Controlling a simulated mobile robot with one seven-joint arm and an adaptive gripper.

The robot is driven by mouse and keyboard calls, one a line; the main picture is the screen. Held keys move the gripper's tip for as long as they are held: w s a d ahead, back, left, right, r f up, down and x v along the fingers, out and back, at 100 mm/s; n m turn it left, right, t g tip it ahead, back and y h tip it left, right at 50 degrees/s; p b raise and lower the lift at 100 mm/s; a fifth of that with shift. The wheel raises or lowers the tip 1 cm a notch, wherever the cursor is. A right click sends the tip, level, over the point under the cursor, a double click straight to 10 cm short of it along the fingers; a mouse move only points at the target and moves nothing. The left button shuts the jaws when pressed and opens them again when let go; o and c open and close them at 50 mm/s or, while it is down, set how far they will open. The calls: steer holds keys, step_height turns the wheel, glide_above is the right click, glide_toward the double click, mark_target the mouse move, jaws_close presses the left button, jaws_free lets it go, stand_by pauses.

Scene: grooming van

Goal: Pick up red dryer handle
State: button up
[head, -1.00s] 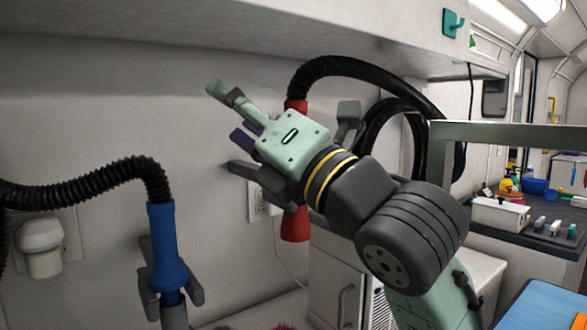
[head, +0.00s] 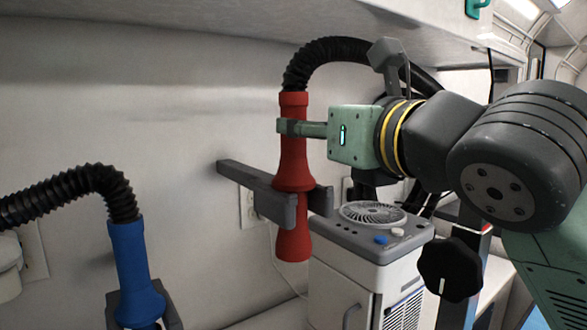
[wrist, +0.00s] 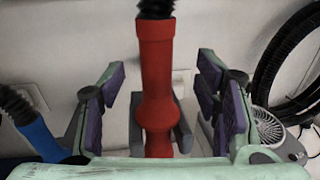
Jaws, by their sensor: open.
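The red dryer handle (head: 293,150) hangs upright in a grey wall bracket (head: 262,191), with a black corrugated hose rising from its top. My gripper (head: 290,127) is level with the handle's upper part, above the bracket. In the wrist view the red handle (wrist: 156,85) stands between my two open fingers (wrist: 160,100), with a gap on each side. The purple finger pads are apart from it. In the head view one finger passes in front of the handle; the other is hidden.
A blue dryer handle (head: 135,265) with its own black hose sits in a bracket at lower left. A grey-topped white unit with a round vent (head: 372,214) stands to the right below my gripper. An overhead cabinet (head: 250,18) runs above.

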steer(key=x, duration=0.1)
steer(key=p+x, duration=0.1)
steer(key=x, duration=0.1)
steer(key=p+x, duration=0.1)
steer(key=x, duration=0.1)
steer(key=shift+a+r, duration=0.25)
steer(key=shift+w+a+f, duration=0.1)
steer(key=shift+w, duration=0.1)
steer(key=shift+c, duration=0.2)
jaws_close()
